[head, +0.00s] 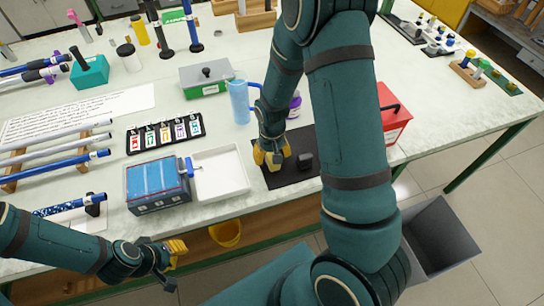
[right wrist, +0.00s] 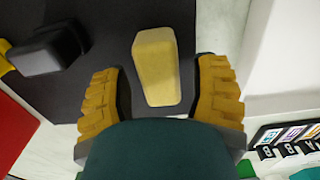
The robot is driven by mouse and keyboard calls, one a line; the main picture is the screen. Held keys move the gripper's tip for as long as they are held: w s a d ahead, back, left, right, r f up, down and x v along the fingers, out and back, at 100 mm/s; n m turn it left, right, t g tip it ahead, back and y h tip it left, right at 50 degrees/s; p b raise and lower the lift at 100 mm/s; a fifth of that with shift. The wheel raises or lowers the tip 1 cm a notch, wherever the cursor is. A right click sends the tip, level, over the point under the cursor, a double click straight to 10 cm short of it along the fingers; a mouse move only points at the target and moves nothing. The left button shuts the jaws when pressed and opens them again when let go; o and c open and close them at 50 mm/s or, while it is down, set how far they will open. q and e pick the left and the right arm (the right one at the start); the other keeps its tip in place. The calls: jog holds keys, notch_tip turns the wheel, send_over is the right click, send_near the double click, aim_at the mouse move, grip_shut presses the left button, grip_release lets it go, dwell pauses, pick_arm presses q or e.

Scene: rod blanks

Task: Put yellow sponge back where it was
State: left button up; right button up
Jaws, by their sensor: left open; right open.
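The yellow sponge (right wrist: 157,65) is a pale yellow block on the dark mat (right wrist: 105,35) in the right wrist view. My right gripper (right wrist: 160,97) is open, with one yellow-padded finger on each side of the sponge and a gap to both. In the head view my right gripper (head: 271,157) is low over the dark mat (head: 273,179), and I cannot clearly tell the sponge from the yellow fingers there. My left gripper (head: 176,254) is open and empty, in front of the table's near edge.
A black block (right wrist: 45,50) stands on the mat beside the sponge; it also shows in the head view (head: 305,161). A white tray (head: 222,174) and a blue-topped box (head: 158,184) are left of the mat. A red box (head: 394,122) is to its right.

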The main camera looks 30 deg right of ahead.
pick_arm(q)
jog(key=shift+w+a+r+p, duration=0.1)
jog(key=shift+w+r+p, duration=0.1)
jog(key=shift+r+p, duration=0.35)
jog(key=shift+w+r+p, duration=0.15)
jog(key=shift+r+p, duration=0.25)
jog(key=shift+r, duration=0.1)
pick_arm(e)
notch_tip(320, 180, up, 11)
jog(key=shift+f, duration=0.2)
jog(key=shift+s, duration=0.1)
